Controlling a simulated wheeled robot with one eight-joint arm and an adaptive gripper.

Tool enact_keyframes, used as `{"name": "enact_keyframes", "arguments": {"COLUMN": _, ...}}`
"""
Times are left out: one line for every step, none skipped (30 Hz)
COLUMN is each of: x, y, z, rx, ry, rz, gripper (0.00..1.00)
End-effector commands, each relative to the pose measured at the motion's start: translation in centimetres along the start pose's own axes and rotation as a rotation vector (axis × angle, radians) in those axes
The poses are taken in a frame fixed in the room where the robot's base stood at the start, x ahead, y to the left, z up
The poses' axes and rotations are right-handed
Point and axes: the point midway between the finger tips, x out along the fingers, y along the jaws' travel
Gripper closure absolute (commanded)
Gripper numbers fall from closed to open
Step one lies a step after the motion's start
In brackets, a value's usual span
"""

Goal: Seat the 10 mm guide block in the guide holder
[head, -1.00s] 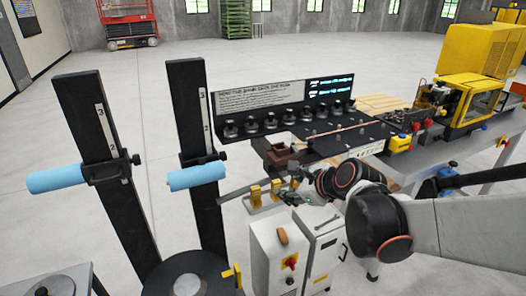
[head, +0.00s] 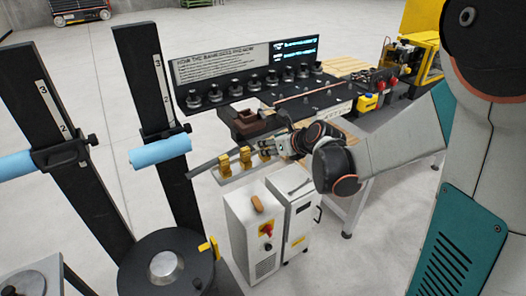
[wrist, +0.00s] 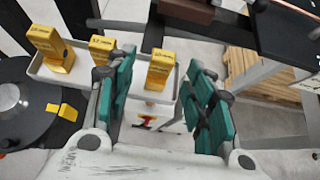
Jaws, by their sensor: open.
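Three gold guide blocks stand upright in a pale tray (wrist: 80,80) in the wrist view: a left one (wrist: 52,48), a middle one (wrist: 101,50) and a right one (wrist: 159,69). Their printed sizes are too blurred to read surely. My gripper (wrist: 160,62) is open, with teal pads either side of the right block in the picture; no contact shows. In the head view my gripper (head: 277,147) is at the right end of the tray, partly covering that block. The left block (head: 225,164) and middle block (head: 246,157) show there. I cannot surely identify the guide holder.
A brown block-like part (head: 250,122) sits at the bench's near left corner, beside a dark plate with a copper tube (head: 305,92). A row of black knobbed parts (head: 255,85) stands behind. Grey cabinets (head: 262,225) stand below the tray. A round black turntable (head: 165,265) is at left.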

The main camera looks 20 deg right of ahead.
Motion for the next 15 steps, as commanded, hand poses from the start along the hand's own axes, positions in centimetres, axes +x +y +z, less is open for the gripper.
{"name": "enact_keyframes", "arguments": {"x": 0.3, "y": 0.0, "z": 0.0, "rx": 0.0, "ry": 0.0, "rz": 0.0, "gripper": 0.52}}
{"name": "enact_keyframes", "arguments": {"x": 0.4, "y": 0.0, "z": 0.0, "rx": 0.0, "ry": 0.0, "rz": 0.0, "gripper": 0.52}}
{"name": "enact_keyframes", "arguments": {"x": 0.5, "y": 0.0, "z": 0.0, "rx": -0.001, "ry": 0.0, "rz": 0.0, "gripper": 0.52}}
{"name": "enact_keyframes", "arguments": {"x": 0.7, "y": 0.0, "z": 0.0, "rx": -0.001, "ry": 0.0, "rz": 0.0, "gripper": 0.52}}
{"name": "enact_keyframes", "arguments": {"x": 1.0, "y": 0.0, "z": 0.0, "rx": -0.001, "ry": 0.0, "rz": 0.001, "gripper": 0.52}}
{"name": "enact_keyframes", "arguments": {"x": 1.4, "y": -0.1, "z": 0.1, "rx": -0.001, "ry": 0.0, "rz": 0.001, "gripper": 0.52}}
{"name": "enact_keyframes", "arguments": {"x": 1.9, "y": -0.1, "z": 0.1, "rx": -0.002, "ry": 0.0, "rz": 0.001, "gripper": 0.52}}
{"name": "enact_keyframes", "arguments": {"x": 2.4, "y": -0.1, "z": 0.1, "rx": -0.002, "ry": 0.0, "rz": 0.002, "gripper": 0.52}}
{"name": "enact_keyframes", "arguments": {"x": 3.0, "y": -0.2, "z": 0.2, "rx": -0.001, "ry": 0.0, "rz": 0.002, "gripper": 0.52}}
{"name": "enact_keyframes", "arguments": {"x": 3.5, "y": -0.2, "z": 0.2, "rx": -0.001, "ry": 0.0, "rz": 0.002, "gripper": 0.52}}
{"name": "enact_keyframes", "arguments": {"x": 3.9, "y": -0.2, "z": 0.2, "rx": -0.001, "ry": 0.001, "rz": 0.002, "gripper": 0.52}}
{"name": "enact_keyframes", "arguments": {"x": 4.4, "y": -0.2, "z": 0.2, "rx": -0.002, "ry": 0.001, "rz": 0.002, "gripper": 0.52}}
{"name": "enact_keyframes", "arguments": {"x": 4.7, "y": -0.3, "z": 0.2, "rx": -0.002, "ry": 0.001, "rz": 0.001, "gripper": 0.52}}
{"name": "enact_keyframes", "arguments": {"x": 5.0, "y": -0.3, "z": 0.3, "rx": -0.002, "ry": 0.001, "rz": 0.001, "gripper": 0.52}}
{"name": "enact_keyframes", "arguments": {"x": 5.2, "y": -0.3, "z": 0.3, "rx": -0.002, "ry": 0.001, "rz": 0.001, "gripper": 0.52}}
